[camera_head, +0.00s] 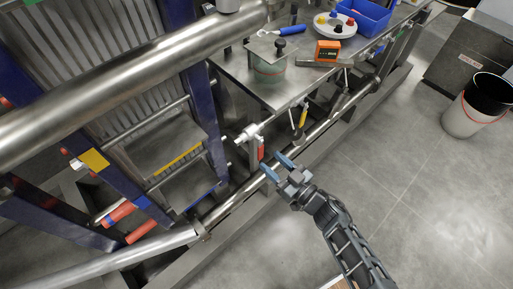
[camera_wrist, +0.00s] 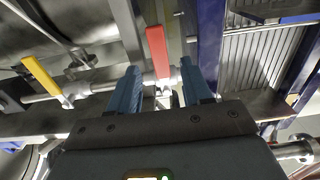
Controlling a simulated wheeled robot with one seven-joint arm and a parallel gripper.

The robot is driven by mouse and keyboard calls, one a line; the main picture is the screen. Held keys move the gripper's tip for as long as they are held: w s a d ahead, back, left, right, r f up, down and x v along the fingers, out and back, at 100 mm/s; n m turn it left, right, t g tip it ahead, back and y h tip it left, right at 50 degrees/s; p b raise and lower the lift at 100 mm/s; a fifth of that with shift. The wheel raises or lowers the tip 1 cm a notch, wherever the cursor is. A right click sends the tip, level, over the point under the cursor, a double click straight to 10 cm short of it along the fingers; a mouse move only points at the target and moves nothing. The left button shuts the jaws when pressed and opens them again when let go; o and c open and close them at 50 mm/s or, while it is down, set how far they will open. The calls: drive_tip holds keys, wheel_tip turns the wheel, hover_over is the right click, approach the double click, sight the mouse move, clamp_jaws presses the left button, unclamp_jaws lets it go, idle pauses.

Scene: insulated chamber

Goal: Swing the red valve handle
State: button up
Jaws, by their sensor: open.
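The red valve handle (camera_head: 261,149) hangs from a small pipe fitting just below the edge of the metal bench. In the wrist view the red handle (camera_wrist: 157,52) lies ahead of my gripper, and its lower end shows between the two blue fingertips. My gripper (camera_head: 276,166) is open, with its blue fingers just right of and below the handle in the head view. In the wrist view the open gripper (camera_wrist: 158,82) has a finger on each side of the handle's line. I cannot tell whether either finger touches it.
A yellow valve handle (camera_head: 303,116) hangs to the right of the red one. The bench (camera_head: 228,63) holds a glass jar (camera_head: 268,68), an orange device (camera_head: 328,50) and a blue bin (camera_head: 366,16). A metal pipe (camera_head: 240,192) runs below. Open floor (camera_head: 400,190) lies at right, near a bucket (camera_head: 472,115).

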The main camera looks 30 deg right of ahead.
sight(261, 152)
drive_tip(key=b+x, duration=0.1)
drive_tip(key=x, duration=0.6)
drive_tip(key=shift+w+a, duration=0.1)
drive_tip(key=shift+w, duration=0.2)
clamp_jaws()
idle(0.4)
